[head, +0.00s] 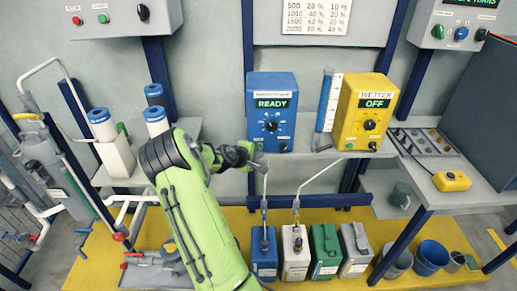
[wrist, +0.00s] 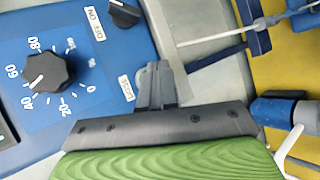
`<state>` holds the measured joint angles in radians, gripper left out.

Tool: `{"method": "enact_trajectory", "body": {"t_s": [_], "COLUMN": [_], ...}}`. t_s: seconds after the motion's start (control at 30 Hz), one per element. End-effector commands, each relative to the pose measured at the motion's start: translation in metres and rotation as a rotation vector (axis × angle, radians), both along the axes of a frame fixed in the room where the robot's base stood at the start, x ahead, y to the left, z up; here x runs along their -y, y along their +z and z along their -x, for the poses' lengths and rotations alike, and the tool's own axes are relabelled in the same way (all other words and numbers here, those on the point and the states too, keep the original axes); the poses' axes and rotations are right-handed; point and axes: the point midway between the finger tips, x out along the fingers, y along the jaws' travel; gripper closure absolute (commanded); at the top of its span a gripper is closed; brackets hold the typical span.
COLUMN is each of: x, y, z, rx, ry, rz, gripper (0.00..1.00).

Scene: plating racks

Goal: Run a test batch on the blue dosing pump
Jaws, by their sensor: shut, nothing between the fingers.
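The blue dosing pump (head: 272,100) stands on the shelf in the head view, its display reading READY. In the wrist view its blue face (wrist: 100,45) fills the upper left. A black OFF/ON knob (wrist: 125,12) is partly cut off at the top. My gripper (wrist: 155,78) is shut and empty, its fingertips beside the small white label (wrist: 127,88) at the panel's edge. Any button there is hidden; I cannot tell whether they touch.
A yellow WETTER unit (head: 365,110) reading OFF stands to the right, with a clear tube (head: 328,100) between. A chart (head: 315,15) hangs above. Several canisters (head: 325,250) stand below on the yellow floor. A yellow button box (head: 452,181) is on the right bench.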

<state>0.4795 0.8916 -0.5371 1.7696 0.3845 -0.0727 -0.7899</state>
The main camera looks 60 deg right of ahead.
Motion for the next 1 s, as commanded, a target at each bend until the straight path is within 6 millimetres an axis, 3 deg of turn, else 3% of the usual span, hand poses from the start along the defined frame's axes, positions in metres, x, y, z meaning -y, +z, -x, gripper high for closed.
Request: {"method": "enact_trajectory", "body": {"t_s": [1.0], "x": [0.0086], "y": [0.0001], "z": [-0.0042], "rx": [0.000], "ry": [0.000], "rz": [0.000], "gripper": [1.00]}}
